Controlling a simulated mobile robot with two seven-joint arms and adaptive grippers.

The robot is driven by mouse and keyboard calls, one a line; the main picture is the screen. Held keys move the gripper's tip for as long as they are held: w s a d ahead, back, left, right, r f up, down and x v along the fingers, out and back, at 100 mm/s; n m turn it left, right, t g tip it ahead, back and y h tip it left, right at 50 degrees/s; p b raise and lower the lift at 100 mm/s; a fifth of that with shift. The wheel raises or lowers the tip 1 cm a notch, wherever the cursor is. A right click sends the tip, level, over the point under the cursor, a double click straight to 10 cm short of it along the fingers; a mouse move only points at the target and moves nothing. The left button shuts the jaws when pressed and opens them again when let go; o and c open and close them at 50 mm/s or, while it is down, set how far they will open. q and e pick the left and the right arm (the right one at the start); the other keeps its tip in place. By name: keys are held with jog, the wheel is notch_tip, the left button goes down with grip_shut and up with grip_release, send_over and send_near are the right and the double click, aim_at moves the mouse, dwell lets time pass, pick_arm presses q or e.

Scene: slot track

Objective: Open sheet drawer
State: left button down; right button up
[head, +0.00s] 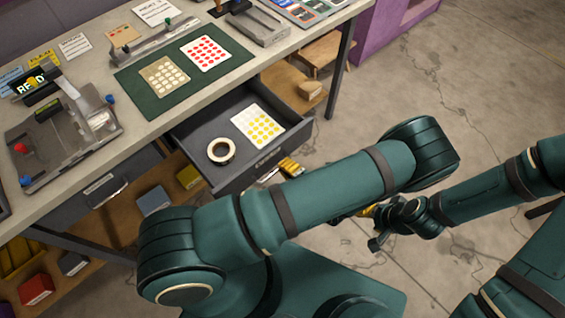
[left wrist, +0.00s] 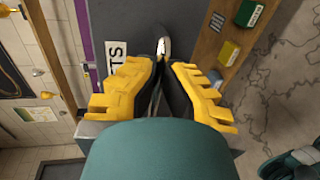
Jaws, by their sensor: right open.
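The sheet drawer (head: 186,144) is pulled out from under the bench in the head view. A yellow-dotted sheet (head: 258,126) and a tape roll (head: 221,151) lie inside. In the left wrist view, its grey front (left wrist: 125,22) carries a label ending in "ETS" (left wrist: 117,58). The silver drawer handle (left wrist: 163,47) lies between the close fingertips of my left gripper (left wrist: 164,64), which looks shut on it. The left gripper's yellow fingers also show beside the drawer front in the head view (head: 289,167). My right gripper (head: 382,230) is open, away from the drawer, partly hidden by my left arm.
The bench (head: 97,72) holds a green mat (head: 140,88) with two dotted sheets, and a metal device (head: 60,140) at left. Another drawer (head: 100,190) is closed. A lower shelf (head: 165,180) holds small boxes. Floor at right is open.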

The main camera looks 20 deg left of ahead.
pick_arm(q)
jog(key=c, duration=1)
grip_release()
jog(key=shift+f, duration=0.2)
jog(key=shift+r, duration=0.15)
notch_tip(320, 180, up, 10)
jog(key=shift+f, duration=0.1)
jog(key=shift+s, duration=0.1)
